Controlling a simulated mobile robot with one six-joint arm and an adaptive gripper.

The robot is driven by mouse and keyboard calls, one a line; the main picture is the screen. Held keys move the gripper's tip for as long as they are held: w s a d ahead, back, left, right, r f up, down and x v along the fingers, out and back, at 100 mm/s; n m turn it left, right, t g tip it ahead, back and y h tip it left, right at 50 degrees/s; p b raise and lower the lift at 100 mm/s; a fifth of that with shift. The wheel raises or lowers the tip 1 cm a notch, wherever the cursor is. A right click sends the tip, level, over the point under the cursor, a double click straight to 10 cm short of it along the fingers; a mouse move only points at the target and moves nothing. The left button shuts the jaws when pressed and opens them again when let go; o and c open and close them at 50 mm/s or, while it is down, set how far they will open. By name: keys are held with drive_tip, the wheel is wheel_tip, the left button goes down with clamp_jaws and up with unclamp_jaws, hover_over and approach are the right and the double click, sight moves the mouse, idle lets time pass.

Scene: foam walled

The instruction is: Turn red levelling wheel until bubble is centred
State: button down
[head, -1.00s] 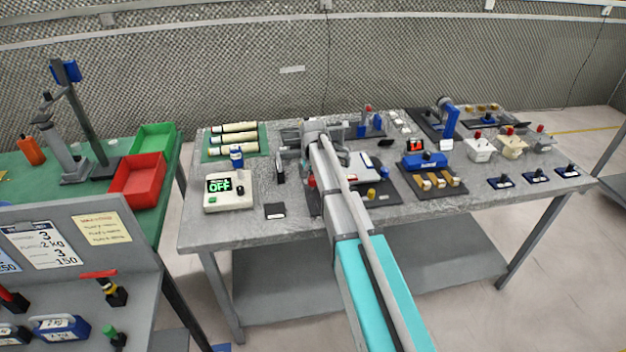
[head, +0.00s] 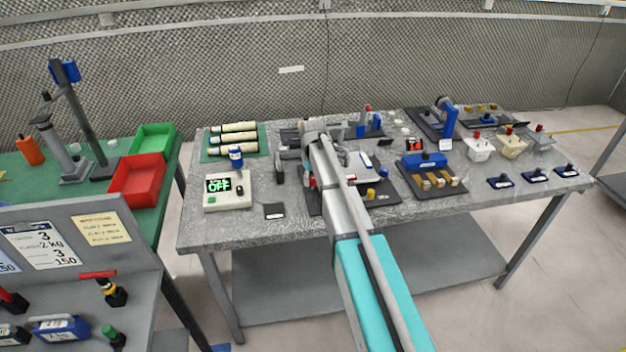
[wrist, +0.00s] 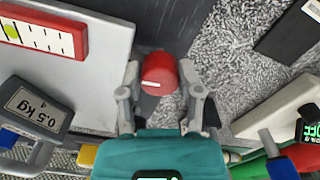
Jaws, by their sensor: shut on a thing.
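The red levelling wheel (wrist: 160,73), with a white mark line on its face, sits between the two fingers of my gripper (wrist: 160,92) in the wrist view. My gripper is shut on it. Beside it is a pale plate (wrist: 95,75) carrying a red-framed bubble vial (wrist: 45,30). In the head view my gripper (head: 312,165) is over the middle of the grey table, and my arm mostly hides the wheel.
A grey 0.5 kg weight (wrist: 35,110) is near the plate. A yellow knob (head: 371,193) stands right of my arm. A pale box with an OFF display (head: 229,190) and a dark flat block (head: 275,211) lie left. Several devices fill the table's right side.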

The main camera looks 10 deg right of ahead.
drive_tip(key=shift+n, duration=0.3)
drive_tip(key=shift+c, duration=1.3)
unclamp_jaws()
drive_tip(key=shift+w, duration=0.1)
drive_tip(key=shift+w+r+p, duration=0.1)
drive_tip(key=shift+r+p, duration=0.1)
drive_tip(key=shift+p, duration=0.1)
